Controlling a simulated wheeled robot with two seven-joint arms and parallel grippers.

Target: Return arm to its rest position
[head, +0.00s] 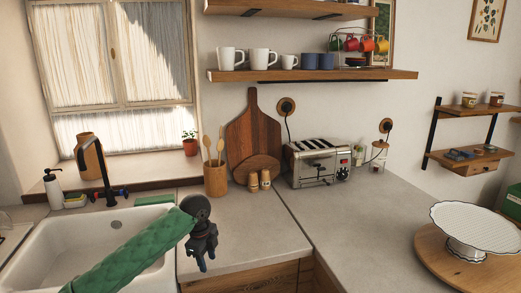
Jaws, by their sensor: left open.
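My left arm comes in from the lower left in a green quilted sleeve, across the white sink. My left gripper (207,262) is dark and points down, in front of the counter's front edge near the drawer. It is open, with nothing seen between its fingers. My right gripper is not in view.
A white sink (40,245) is at the left. A utensil holder (215,180), cutting board (262,125) and toaster (318,162) stand at the back of the counter. Mugs line the wall shelf (310,75). A cake stand (482,225) is at the right. The middle counter is clear.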

